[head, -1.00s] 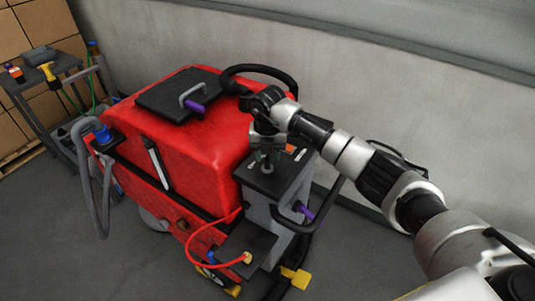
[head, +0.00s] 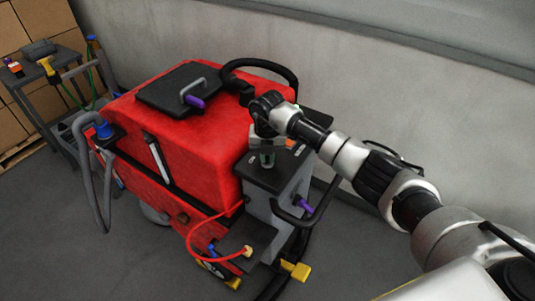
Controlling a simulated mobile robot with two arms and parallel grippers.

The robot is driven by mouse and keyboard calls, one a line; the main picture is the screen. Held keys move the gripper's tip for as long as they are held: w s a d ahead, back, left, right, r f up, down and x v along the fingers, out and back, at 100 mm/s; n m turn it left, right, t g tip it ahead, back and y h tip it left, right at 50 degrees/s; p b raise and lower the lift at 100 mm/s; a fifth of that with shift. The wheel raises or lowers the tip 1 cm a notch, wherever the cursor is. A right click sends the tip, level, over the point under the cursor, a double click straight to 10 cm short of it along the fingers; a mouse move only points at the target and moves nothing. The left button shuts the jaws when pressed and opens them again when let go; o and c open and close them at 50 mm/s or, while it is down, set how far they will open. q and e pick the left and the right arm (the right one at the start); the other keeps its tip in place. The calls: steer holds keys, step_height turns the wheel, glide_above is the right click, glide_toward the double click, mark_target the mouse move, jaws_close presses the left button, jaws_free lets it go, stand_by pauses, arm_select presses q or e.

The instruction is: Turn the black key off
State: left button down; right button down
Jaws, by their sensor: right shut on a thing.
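The black key is on the dark top panel (head: 260,178) of the grey control column at the back of the red scrubber (head: 190,130). My right gripper (head: 267,158) points down at this panel and is shut on the key. The fingers and wrist hide most of the key, so its exact angle cannot be told. My left gripper is not in view.
A black handle (head: 292,217) with a purple grip juts from the column. A red cable (head: 192,238) loops to the lower black platform. A grey hose (head: 90,180) hangs at the left. A cart (head: 50,95) stands far left; a wall runs behind.

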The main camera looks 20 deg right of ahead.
steer(key=shift+f+n+b, duration=0.15)
steer(key=shift+n+b, duration=0.55)
steer(key=shift+b, duration=0.35)
steer(key=n+b, duration=0.7)
steer(key=shift+b, duration=0.35)
steer(key=n+b, duration=0.2)
steer(key=shift+n, duration=0.3)
steer(key=shift+r+n+b, duration=0.2)
steer(key=shift+n+b, duration=0.25)
steer(key=shift+n, duration=0.05)
steer(key=c, duration=1.1)
jaws_free()
steer(key=shift+c, duration=0.2)
